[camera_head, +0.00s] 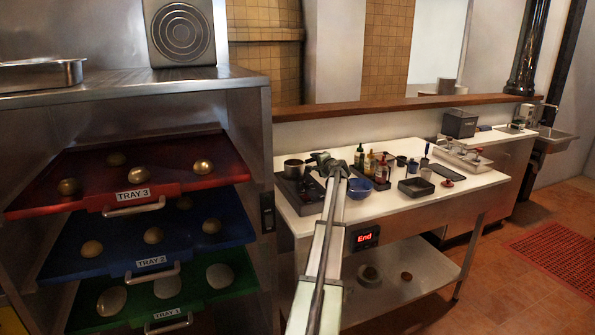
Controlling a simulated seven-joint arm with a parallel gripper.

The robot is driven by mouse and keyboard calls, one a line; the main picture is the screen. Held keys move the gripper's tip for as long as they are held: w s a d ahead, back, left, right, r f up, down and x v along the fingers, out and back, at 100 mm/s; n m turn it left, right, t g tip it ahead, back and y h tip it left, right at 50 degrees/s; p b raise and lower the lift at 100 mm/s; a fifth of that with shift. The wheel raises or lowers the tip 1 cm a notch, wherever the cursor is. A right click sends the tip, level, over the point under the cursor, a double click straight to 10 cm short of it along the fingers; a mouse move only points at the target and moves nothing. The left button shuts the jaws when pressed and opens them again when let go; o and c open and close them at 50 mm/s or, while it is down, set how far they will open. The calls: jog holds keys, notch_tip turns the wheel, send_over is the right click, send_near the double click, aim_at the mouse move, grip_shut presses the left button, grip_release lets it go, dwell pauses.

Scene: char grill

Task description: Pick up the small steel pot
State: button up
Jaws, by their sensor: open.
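A small dark steel pot (293,168) stands at the far left end of the white counter (410,205), at the back edge of a black tray. My arm reaches up from the bottom over the counter. My gripper (321,158) is at its far end, just right of the pot and apart from it in the picture. The gripper is open, with nothing seen in it; its fingers are small and partly hidden by my own wrist.
Several bottles (369,163) and a blue bowl (359,187) stand right of the gripper. A rack with red, blue and green trays (222,166) rises at the left. A wooden ledge (400,105) runs behind the counter.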

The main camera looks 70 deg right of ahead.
aim_at(310, 161)
jog(key=shift+f+x, duration=0.15)
jog(key=shift+x, duration=1.45)
jog(key=shift+f+x, duration=0.15)
jog(key=shift+x, duration=1.45)
jog(key=shift+w+a, duration=0.1)
jog(key=shift+a, duration=0.05)
grip_shut()
